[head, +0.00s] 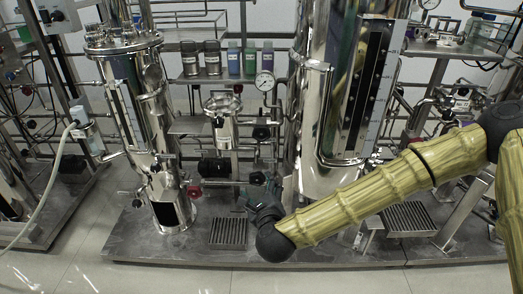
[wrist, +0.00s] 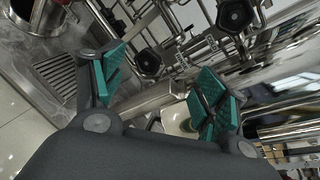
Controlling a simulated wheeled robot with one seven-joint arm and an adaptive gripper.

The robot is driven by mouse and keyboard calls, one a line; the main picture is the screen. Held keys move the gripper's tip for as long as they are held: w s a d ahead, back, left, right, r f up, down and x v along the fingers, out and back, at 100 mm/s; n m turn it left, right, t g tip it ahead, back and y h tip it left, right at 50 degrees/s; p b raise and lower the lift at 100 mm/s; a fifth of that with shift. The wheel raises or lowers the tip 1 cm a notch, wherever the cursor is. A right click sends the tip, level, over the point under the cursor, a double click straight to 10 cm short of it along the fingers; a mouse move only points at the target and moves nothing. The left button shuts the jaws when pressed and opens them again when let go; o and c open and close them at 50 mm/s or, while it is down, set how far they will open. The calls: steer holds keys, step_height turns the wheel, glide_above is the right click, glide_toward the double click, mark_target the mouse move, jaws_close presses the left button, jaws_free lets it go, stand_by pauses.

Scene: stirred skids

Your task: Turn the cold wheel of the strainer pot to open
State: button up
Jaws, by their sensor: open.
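The strainer pot (head: 222,118) looks to be the small steel vessel between the two tall columns in the head view; no label confirms this. Dark valve parts sit below it and to its right. In the wrist view, one black handwheel (wrist: 236,15) is at the top right and another (wrist: 149,62) lies beyond the gap between my fingers. In the head view my gripper (head: 260,192) is low, below the pot, partly hidden by my wrist.
A tall steel column (head: 320,145) stands close right of my gripper, a narrower one (head: 130,100) to the left. Pipes crowd behind. A floor grate (head: 228,233) lies below left. Bottles (head: 250,60) stand on the back shelf. Open floor lies in front of the skid.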

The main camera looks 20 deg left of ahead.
mark_target(261, 135)
steer(key=w+a+r+m+t+h+b, duration=0.1)
steer(key=w+r+m+t+h+b, duration=0.1)
steer(key=w+r+m+t+b, duration=0.45)
steer(key=w+a+r+m+b, duration=0.1)
steer(key=w, duration=0.2)
steer(key=w+a+r+g+b, duration=0.1)
steer(key=w, duration=0.2)
steer(key=w+a+m+g+b, duration=0.1)
steer(key=w, duration=0.2)
steer(key=shift+a+r+m+g+b, duration=0.15)
steer(key=shift+r+m+g+b, duration=0.15)
steer(key=shift+r+m, duration=0.1)
steer(key=c, duration=1)
